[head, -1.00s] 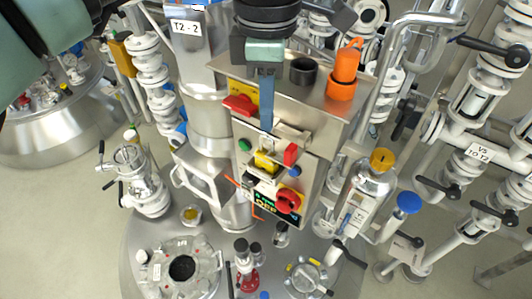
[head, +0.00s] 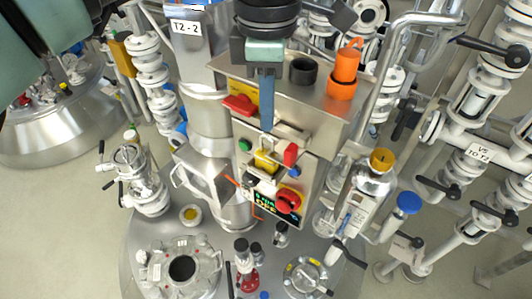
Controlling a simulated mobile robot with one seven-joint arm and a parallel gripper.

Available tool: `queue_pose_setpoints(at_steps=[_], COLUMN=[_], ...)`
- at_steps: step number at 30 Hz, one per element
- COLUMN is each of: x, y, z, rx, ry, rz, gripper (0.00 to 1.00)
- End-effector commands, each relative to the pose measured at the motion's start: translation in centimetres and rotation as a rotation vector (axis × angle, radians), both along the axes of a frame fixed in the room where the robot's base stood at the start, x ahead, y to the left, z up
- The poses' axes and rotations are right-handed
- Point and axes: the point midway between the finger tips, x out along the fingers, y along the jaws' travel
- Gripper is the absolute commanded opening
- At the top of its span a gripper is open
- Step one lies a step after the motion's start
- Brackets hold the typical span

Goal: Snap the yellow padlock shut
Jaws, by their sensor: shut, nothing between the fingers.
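The yellow padlock (head: 264,161) is on the front of the steel control box, between a green button and a red handle. Its shackle is too small to tell whether it is open or closed. My gripper (head: 268,128) points down in front of the box, with its blue fingers shut and empty. The fingertips are just above the padlock in the picture; I cannot tell whether they touch it.
The control box (head: 303,105) carries a red-and-yellow rotary switch (head: 288,201) below the padlock and a lit display. An orange cup (head: 343,75) and a black cup (head: 303,71) stand on its top. Pipes and valves crowd the right; a yellow-capped bottle (head: 376,175) stands close by.

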Motion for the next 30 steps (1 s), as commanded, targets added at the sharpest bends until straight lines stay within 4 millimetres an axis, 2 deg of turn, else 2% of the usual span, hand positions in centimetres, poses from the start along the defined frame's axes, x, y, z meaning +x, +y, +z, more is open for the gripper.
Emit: queue_pose_setpoints(at_steps=[30], x=[0.0], y=[0.0], z=[-1.5], rx=[0.0], ry=[0.0], rz=[0.0], gripper=[0.0])
